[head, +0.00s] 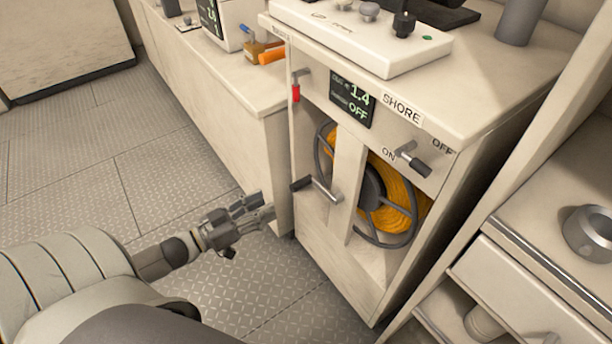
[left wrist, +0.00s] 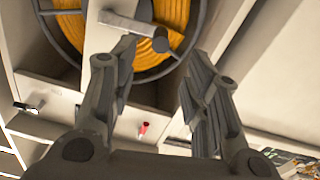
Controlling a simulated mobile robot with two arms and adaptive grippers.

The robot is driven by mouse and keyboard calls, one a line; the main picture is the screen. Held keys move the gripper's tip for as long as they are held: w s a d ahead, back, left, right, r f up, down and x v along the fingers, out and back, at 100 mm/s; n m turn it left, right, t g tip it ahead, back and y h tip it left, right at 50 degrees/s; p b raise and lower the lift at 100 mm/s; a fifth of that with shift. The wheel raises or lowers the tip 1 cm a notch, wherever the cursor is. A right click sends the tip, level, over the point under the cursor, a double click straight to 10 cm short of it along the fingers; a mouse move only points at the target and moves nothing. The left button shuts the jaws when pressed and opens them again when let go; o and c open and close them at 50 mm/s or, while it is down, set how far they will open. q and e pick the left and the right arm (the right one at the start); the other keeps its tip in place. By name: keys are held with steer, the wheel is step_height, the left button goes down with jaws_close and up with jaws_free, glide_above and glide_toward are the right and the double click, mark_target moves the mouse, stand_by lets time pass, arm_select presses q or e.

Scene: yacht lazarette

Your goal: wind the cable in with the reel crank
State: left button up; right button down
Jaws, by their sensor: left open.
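The cable reel (head: 372,185) carries yellow-orange cable (head: 398,200) inside an open-fronted cabinet, partly hidden by a pale upright. The crank (head: 325,190) has a metal arm and a dark handle (head: 301,184) that points out to the left. My left gripper (head: 262,206) is open and empty, to the left of the handle and a little lower in the head view. In the left wrist view the crank handle (left wrist: 160,42) shows beyond and between the open fingertips, with no visible contact. My right gripper is not in view.
A display (head: 352,101) reads 1.4 and OFF. A SHORE lever (head: 413,160) sticks out above the reel between the ON and OFF labels. A red-handled switch (head: 296,92) hangs at the cabinet's upper left. The floor (head: 110,150) on the left is clear.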

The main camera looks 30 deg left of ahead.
mark_target(294, 188)
arm_select(q)
steer(key=shift+n, duration=0.8)
steer(key=b+x, duration=0.2)
steer(key=x, duration=0.8)
steer(key=shift+w+r, duration=0.1)
steer(key=shift+w, duration=0.15)
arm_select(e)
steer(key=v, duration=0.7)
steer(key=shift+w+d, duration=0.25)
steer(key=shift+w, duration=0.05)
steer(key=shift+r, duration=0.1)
arm_select(q)
jaws_close()
